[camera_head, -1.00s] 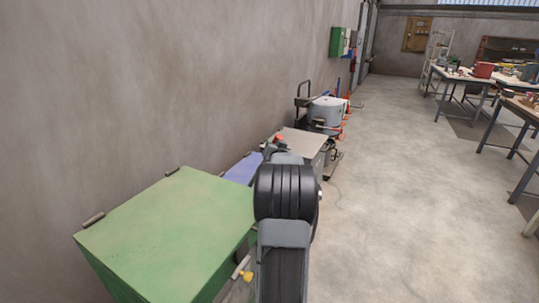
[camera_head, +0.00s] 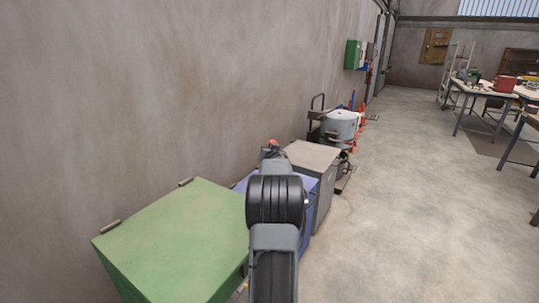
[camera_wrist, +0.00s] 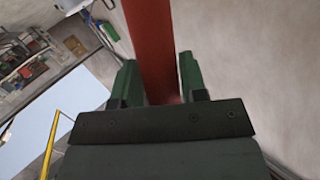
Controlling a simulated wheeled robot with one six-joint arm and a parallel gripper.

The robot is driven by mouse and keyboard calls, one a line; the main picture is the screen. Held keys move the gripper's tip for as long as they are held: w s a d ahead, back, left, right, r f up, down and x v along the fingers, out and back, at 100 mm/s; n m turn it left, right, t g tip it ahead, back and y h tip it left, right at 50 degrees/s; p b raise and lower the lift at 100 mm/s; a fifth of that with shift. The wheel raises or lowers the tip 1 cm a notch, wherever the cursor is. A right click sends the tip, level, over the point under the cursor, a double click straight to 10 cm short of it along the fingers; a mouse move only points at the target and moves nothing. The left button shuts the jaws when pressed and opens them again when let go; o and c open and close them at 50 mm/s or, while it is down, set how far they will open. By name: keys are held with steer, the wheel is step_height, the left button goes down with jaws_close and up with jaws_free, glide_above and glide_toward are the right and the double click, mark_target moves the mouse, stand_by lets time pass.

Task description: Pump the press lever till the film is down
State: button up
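In the wrist view a red bar (camera_wrist: 152,45), which looks like the lever, runs down from the top edge between the two green fingers of my gripper (camera_wrist: 160,75). The fingers lie close along both sides of the bar and look closed on it. The bar's far end is out of frame. In the head view my arm hides most of the gripper; a small red-orange part (camera_head: 272,145) shows just beyond it. I cannot make out the film or the press body.
A green box (camera_head: 175,240) stands front left by the wall. A blue box (camera_head: 310,185) and a grey cabinet (camera_head: 313,154) stand beyond my arm, then a grey drum (camera_head: 341,125). The floor to the right is open. Workbenches (camera_head: 485,92) stand at the far right.

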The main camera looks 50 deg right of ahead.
steer(key=o, duration=0.3)
steer(key=shift+f, duration=0.15)
steer(key=shift+a, duration=0.1)
steer(key=v, duration=1.3)
steer(key=shift+s+a+b, duration=0.2)
steer(key=shift+s+b, duration=0.15)
